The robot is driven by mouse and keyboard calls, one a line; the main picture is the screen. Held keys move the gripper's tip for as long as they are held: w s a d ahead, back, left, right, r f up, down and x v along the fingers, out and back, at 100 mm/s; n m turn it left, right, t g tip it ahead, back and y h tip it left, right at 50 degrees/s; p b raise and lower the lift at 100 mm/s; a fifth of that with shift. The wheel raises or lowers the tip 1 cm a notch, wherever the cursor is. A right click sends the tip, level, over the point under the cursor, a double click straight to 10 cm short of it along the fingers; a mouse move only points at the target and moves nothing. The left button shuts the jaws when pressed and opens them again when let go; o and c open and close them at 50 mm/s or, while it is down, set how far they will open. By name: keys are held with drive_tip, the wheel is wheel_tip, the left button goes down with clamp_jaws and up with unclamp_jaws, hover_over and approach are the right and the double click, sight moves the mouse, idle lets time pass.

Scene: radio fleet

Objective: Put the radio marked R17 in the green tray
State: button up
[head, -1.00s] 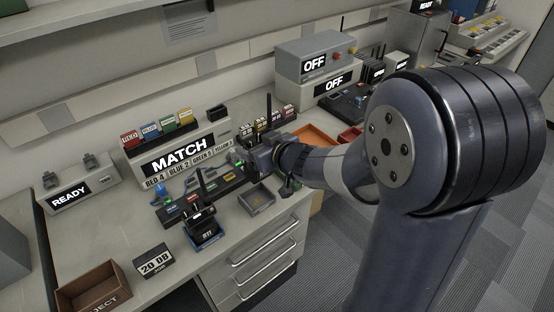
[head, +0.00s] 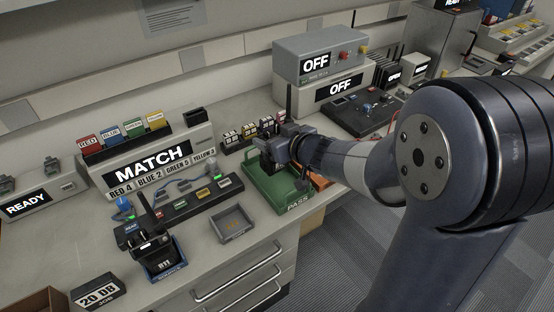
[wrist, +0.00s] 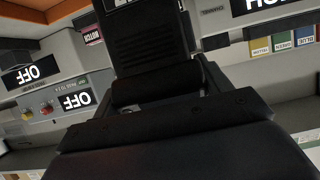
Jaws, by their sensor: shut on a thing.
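The green tray (head: 291,196), with PASS on its front, stands on the bench near its front edge. My gripper (head: 268,153) is at the tray's back part, above it or partly inside; I cannot tell which. In the wrist view my gripper (wrist: 158,105) is shut on a black radio (wrist: 150,42) with a ribbed face. Its marking does not show, and my gripper hides most of it in the head view. Another black radio (head: 152,240), with a tag that looks like R11, stands in a blue-edged holder at the bench front.
A small grey tray (head: 234,236) lies left of the green tray. A black strip (head: 190,208) with several slots runs behind it, below the MATCH sign (head: 155,160). An orange tray (head: 320,182) shows behind my arm. A 20 DB box (head: 98,290) stands at the front left.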

drive_tip(key=shift+f+b, duration=1.15)
drive_tip(key=shift+f, duration=1.4)
drive_tip(key=shift+f, duration=0.15)
drive_tip(key=o, duration=1.2)
drive_tip(key=shift+o, duration=0.2)
